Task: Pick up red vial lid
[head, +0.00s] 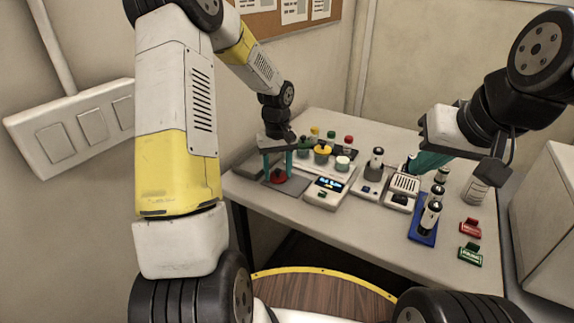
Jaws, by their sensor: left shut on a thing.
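The red lid (279,176) is a small dark red piece low over the grey pad at the left end of the table. My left gripper (278,174) points down with its teal fingers on either side of the lid, shut on it. I cannot tell whether the lid still touches the pad (292,187). A red-capped vial (348,143) stands at the back among other capped vials. My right gripper (425,163) is over the right part of the table, its teal fingers partly hidden by its own body, so its opening is unclear.
A device with a blue display (328,187) stands right of the pad. Grey instruments (403,188) are mid-table. A blue rack (423,229) with dark vials, a red block (470,228) and a green block (470,254) are at right. The front middle of the table is clear.

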